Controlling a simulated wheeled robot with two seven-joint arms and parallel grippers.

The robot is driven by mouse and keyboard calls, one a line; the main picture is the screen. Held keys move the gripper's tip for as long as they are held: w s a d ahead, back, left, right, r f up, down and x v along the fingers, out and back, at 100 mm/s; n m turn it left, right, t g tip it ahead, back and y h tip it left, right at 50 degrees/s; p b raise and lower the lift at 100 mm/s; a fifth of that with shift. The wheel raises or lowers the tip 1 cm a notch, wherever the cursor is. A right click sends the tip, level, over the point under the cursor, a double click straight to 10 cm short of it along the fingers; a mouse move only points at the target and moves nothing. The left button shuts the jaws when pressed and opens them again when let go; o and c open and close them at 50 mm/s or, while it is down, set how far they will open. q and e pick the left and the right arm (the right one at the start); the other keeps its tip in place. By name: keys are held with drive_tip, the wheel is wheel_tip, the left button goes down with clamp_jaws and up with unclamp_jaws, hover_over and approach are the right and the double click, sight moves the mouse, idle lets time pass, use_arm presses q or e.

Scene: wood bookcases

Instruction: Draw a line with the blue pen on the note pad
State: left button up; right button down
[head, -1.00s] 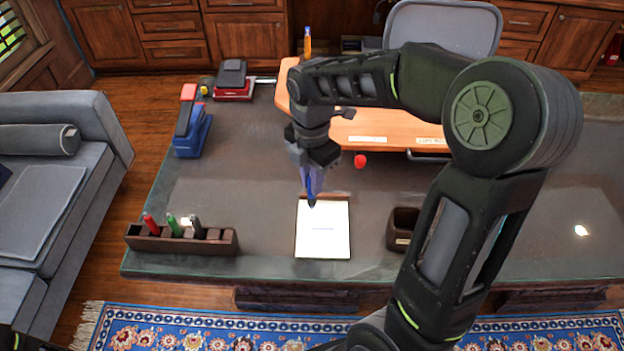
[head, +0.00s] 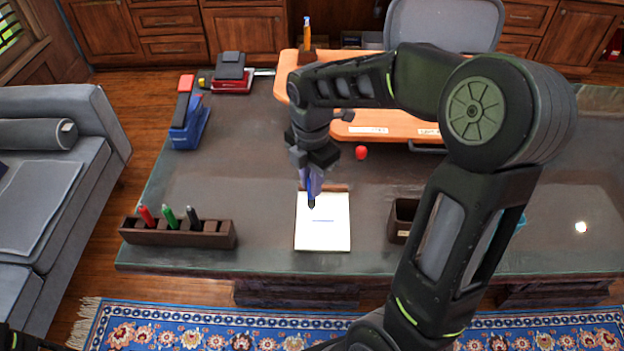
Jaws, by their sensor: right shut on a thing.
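My right gripper (head: 312,178) is shut on the blue pen (head: 308,184), above the top part of the note pad. The pen points down, its dark tip over the white page; I cannot tell if it touches. The note pad (head: 322,235) lies flat near the desk's front edge. A short blue line (head: 323,221) is on the page, a little below and right of the pen tip. My left gripper is not in view; only a dark bit of my left arm shows at the bottom left corner.
A pen holder (head: 178,238) with red, green and dark pens stands left of the pad. A dark square cup (head: 402,219) stands right of it. Desk (head: 240,180) left of the pad is clear.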

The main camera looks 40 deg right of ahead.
sight(313, 206)
drive_tip(key=shift+f+b, duration=0.75)
drive_tip(key=shift+f, duration=0.8)
drive_tip(key=shift+f+b, duration=0.45)
drive_tip(key=shift+f, duration=0.15)
drive_tip(key=shift+s+d, duration=0.1)
drive_tip(key=shift+d, duration=0.05)
drive_tip(key=shift+s+d, duration=0.3)
drive_tip(key=shift+d, duration=0.15)
drive_tip(key=shift+s+d, duration=0.1)
idle(0.6)
drive_tip(key=shift+s+d, duration=0.4)
drive_tip(key=shift+d, duration=0.05)
drive_tip(key=shift+s+d+p, duration=0.3)
drive_tip(key=shift+s+d, duration=0.1)
drive_tip(key=shift+d, duration=0.15)
